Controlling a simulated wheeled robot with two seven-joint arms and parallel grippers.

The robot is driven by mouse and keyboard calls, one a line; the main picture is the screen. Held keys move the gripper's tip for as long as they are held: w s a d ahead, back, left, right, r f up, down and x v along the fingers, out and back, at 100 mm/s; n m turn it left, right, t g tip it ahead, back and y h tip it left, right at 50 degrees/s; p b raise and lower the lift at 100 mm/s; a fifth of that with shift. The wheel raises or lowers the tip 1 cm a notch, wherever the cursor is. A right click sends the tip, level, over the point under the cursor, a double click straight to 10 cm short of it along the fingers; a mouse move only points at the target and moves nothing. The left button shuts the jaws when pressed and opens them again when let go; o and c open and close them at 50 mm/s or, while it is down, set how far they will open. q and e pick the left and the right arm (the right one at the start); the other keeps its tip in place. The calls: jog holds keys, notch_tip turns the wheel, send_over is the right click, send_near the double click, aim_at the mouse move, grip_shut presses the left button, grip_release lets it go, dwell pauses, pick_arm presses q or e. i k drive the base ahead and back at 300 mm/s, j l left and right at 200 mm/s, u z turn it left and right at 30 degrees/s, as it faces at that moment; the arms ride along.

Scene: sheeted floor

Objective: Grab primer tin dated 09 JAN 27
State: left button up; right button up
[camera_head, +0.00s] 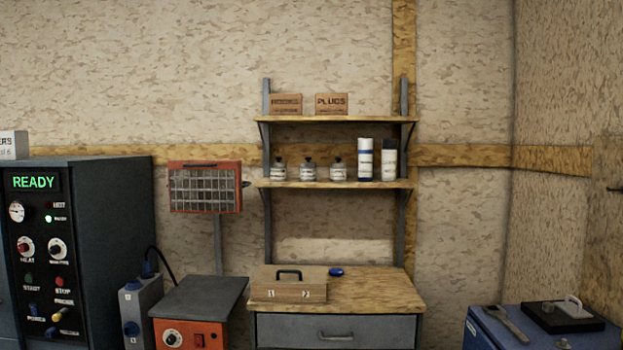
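Three small grey containers with dark tops and pale labels stand in a row on the lower wall shelf (262,184): a left one (279,172), a middle one (308,172) and a right one (338,172). They look like the tins. The print on their labels is too small to read, so I cannot tell which has the date 09 JAN 27. Neither of my grippers is in view.
Two white cylinders (365,160) stand right of the tins. Two brown boxes, one marked PLUGS (331,104), sit on the upper shelf. Below is a wood-topped drawer cabinet (375,290) with a wooden box (288,284). An orange-framed heater panel (205,187) stands left.

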aim_at(308, 171)
jog(key=i+j+z, duration=0.1)
jog(key=z, duration=0.35)
jog(key=j+z, duration=0.15)
jog(key=z, duration=0.3)
jog(key=i+j+z, duration=0.2)
jog(key=j+z, duration=0.15)
jog(key=j, duration=0.55)
jog(key=j+z, duration=0.35)
jog(key=j, duration=1.7)
jog(key=i+z, duration=0.05)
